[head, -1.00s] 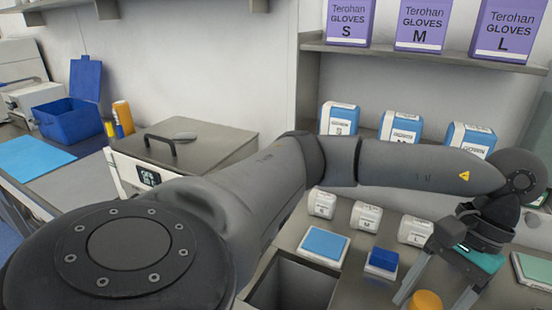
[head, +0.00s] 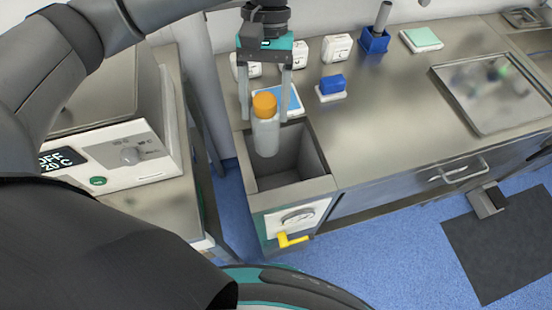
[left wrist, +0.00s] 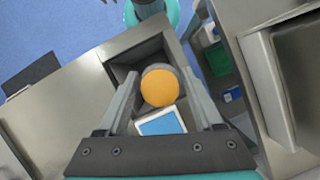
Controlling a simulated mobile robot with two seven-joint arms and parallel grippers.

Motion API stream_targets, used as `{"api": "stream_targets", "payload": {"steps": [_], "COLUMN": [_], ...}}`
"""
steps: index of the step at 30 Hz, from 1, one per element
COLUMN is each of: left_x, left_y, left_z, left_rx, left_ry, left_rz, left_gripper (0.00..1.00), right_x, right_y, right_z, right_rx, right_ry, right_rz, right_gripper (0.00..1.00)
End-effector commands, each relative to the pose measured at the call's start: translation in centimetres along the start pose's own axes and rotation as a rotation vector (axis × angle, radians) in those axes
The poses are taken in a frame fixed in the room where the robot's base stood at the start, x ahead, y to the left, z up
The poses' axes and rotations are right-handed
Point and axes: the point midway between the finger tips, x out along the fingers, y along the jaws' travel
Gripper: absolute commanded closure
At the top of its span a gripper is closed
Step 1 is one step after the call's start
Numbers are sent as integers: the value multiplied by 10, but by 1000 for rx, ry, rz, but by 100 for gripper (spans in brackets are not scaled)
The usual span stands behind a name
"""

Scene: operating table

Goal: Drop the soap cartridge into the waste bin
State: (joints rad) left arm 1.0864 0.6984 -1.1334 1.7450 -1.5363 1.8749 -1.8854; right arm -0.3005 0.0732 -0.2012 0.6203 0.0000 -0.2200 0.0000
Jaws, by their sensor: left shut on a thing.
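The soap cartridge (head: 266,138) is a pale, translucent bottle with an orange cap. My left gripper (head: 265,112) is shut on it near the cap and holds it upright. It hangs over the left part of the waste bin (head: 321,183), a square opening set in the steel counter. In the left wrist view the orange cap (left wrist: 160,87) sits between the two fingers, with the bin opening (left wrist: 121,72) beyond it. The cartridge's lower end shows against the bin's inside; how deep it reaches I cannot tell. My right gripper is not in view.
A blue-and-white pad (head: 291,100) lies behind the bin, beside a blue block on a white base (head: 332,88). White packs (head: 337,48) stand along the wall. A metal tray (head: 495,92) is at right. A device with a display (head: 110,155) stands at left.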

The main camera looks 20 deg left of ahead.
Motion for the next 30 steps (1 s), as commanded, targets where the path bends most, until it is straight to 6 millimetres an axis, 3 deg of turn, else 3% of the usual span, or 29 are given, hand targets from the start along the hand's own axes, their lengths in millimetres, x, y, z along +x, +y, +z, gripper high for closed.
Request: {"api": "stream_targets", "payload": {"steps": [1,3,15,22,30], "left_x": [-7,-8,-6,-1,12], "left_y": [6,13,34,33,34], "left_z": [6,6,12,13,8], "left_rx": [-53,-137,-643,-798,-822], "left_ry": [-9,-8,-7,-2,-1], "left_rz": [24,60,267,332,343], "left_gripper": [100,100,100,100,100], "right_x": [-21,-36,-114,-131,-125], "right_y": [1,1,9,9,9], "right_z": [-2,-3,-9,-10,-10], "right_rx": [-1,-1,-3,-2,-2], "right_ry": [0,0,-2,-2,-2], "right_rz": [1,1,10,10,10], "right_gripper": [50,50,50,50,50]}}
